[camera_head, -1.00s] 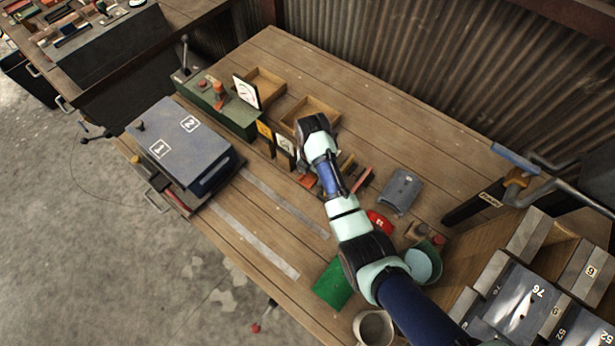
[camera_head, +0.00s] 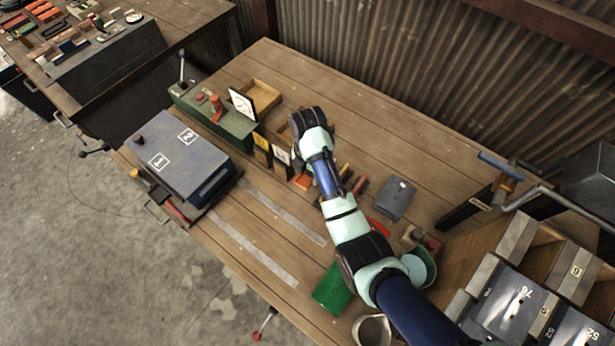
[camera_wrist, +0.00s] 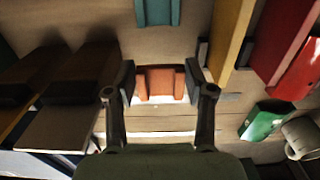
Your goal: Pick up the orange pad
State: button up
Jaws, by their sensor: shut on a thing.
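The orange pad (camera_wrist: 161,84) is a small orange block with raised ends, seen in the wrist view between the two dark fingers of my gripper (camera_wrist: 159,80). The fingers are shut on it, one at each side. A pale strip shows just below it in that view. I cannot tell whether the pad is clear of the surface. In the head view an orange patch (camera_head: 303,183) shows beside my arm, near the upright plates; my fingertips are hidden there.
Upright yellow and white plates (camera_head: 281,155) stand close to the left. Several coloured blocks and a grey-blue block (camera_head: 394,198) lie to the right. A green piece (camera_head: 333,288) lies near the front edge. A green control box (camera_head: 212,118) and wooden trays (camera_head: 262,93) are behind.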

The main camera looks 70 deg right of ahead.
notch_tip(320, 180, up, 14)
jog(key=p, duration=0.9)
